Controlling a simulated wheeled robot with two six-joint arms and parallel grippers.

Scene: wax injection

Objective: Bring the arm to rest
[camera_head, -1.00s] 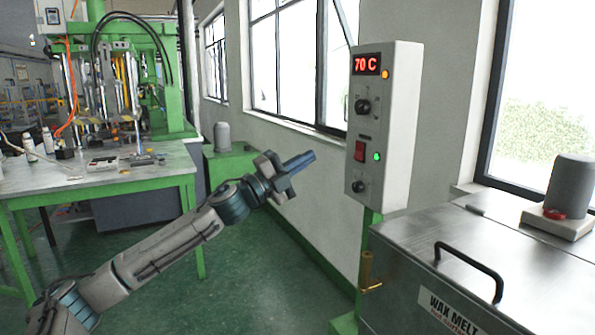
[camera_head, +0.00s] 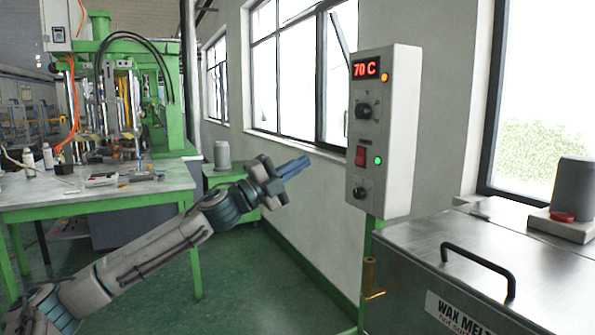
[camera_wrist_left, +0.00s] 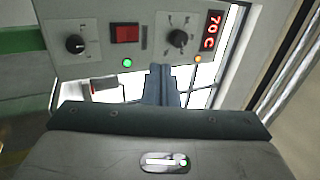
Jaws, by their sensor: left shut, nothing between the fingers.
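My left gripper (camera_head: 294,167) is shut and empty, its blue fingers together in the air to the left of the control box (camera_head: 384,130). It does not touch the box in the head view. In the left wrist view the shut fingers (camera_wrist_left: 161,85) point toward the control box (camera_wrist_left: 100,62). The box has a red "70 C" display (camera_head: 366,67), two black knobs, a red switch (camera_head: 360,156), a lit green lamp and a lit orange lamp. My right gripper is in neither view.
The steel wax melt tank (camera_head: 480,262) with a black handle (camera_head: 478,268) stands at the lower right. A green-framed bench (camera_head: 100,199) with a green press (camera_head: 172,118) behind it is at the left. Green floor between them is open.

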